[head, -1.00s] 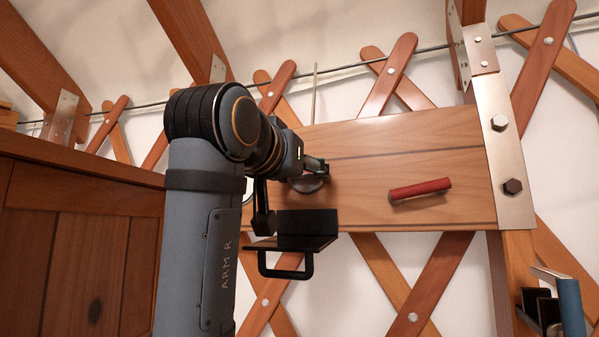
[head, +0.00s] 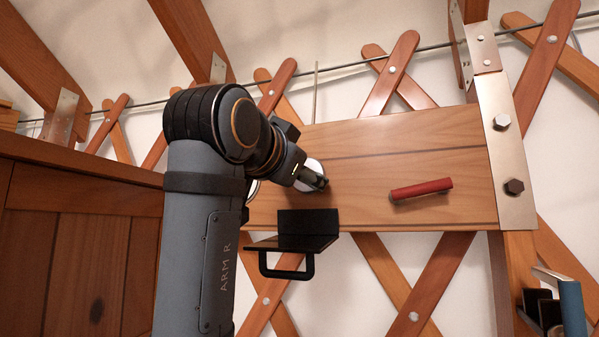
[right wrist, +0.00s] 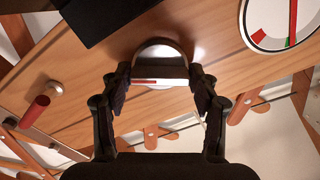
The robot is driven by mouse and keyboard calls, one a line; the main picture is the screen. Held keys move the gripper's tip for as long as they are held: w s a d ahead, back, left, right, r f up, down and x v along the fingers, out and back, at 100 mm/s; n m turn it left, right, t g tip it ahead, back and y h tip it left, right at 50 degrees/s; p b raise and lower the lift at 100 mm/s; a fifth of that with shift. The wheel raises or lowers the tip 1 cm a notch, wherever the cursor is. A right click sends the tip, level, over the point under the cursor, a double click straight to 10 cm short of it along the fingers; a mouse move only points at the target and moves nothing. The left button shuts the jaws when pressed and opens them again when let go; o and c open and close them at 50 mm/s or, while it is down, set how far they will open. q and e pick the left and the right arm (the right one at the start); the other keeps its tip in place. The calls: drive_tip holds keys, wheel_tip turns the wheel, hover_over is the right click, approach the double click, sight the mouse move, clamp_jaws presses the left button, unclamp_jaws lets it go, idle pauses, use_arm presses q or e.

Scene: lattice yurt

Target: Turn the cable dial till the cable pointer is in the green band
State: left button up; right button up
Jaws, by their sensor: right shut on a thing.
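The cable dial (right wrist: 158,49) is a round, pale metallic knob with a grip bar across it, on the wooden board. In the head view the dial (head: 311,167) is mostly hidden by my right gripper (head: 316,181). In the right wrist view my right gripper (right wrist: 160,80) is shut on the dial's bar, one finger at each end. The white gauge (right wrist: 262,14) is cut off at the top right. Its red cable pointer (right wrist: 293,18) ends close beside the small green band (right wrist: 287,42); I cannot tell whether it is inside. My left gripper is out of view.
A red handle (head: 421,189) sticks out from the board (head: 400,145) right of the dial. A black bracket (head: 308,230) sits below the dial. A wooden cabinet (head: 80,240) stands at the left. Crossed lattice slats (head: 440,270) lie behind.

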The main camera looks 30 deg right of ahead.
sight(306, 126)
drive_tip(key=shift+r, duration=0.1)
drive_tip(key=o, duration=1.2)
drive_tip(key=shift+d, duration=0.1)
drive_tip(key=shift+c, duration=0.2)
wheel_tip(306, 126, up, 9)
drive_tip(key=shift+f, duration=0.1)
drive_tip(key=shift+r, duration=0.55)
drive_tip(key=shift+w+f, duration=0.1)
drive_tip(key=shift+w, duration=0.05)
